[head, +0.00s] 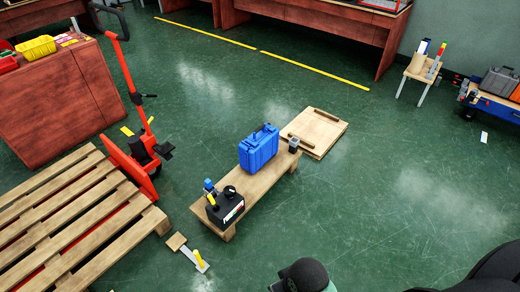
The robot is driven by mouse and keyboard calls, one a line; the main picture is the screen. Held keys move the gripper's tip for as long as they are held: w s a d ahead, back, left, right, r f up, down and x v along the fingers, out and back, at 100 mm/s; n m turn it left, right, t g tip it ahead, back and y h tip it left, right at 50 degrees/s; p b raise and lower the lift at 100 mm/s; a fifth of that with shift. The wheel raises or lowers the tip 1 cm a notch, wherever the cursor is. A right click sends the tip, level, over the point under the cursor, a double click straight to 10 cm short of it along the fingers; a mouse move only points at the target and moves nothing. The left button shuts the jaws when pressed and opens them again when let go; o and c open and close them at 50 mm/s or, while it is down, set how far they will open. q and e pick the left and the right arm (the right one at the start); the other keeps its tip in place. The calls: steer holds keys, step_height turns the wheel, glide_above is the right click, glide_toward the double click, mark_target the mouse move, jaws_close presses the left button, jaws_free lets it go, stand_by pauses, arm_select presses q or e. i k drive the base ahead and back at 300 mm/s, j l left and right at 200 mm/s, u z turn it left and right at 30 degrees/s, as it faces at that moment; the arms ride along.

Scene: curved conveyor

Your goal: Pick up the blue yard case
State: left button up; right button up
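The blue yard case (259,150) stands upright on a low wooden bench (262,189), a little beyond the bench's middle, with its handle on top. Neither of my grippers can be made out in the head view. Only dark rounded parts, probably of my own arm, show at the bottom edge right of centre and in the bottom right corner. Nothing touches the blue case.
A black case (226,208) stands on the bench's near end and a small dark device (294,144) on its far end. A wooden board (318,131) lies behind. A pallet (75,220) and red pallet jack (132,150) stand left. Green floor is clear right.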

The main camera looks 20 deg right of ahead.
mark_target(258, 148)
steer(key=i+l+u, duration=0.35)
steer(key=l, duration=0.25)
steer(key=i+l+u, duration=0.35)
steer(key=l, duration=0.4)
steer(key=i+l+u, duration=0.2)
steer(key=l, duration=0.15)
steer(key=l+u, duration=0.15)
steer(key=l, duration=0.25)
steer(key=i, duration=0.05)
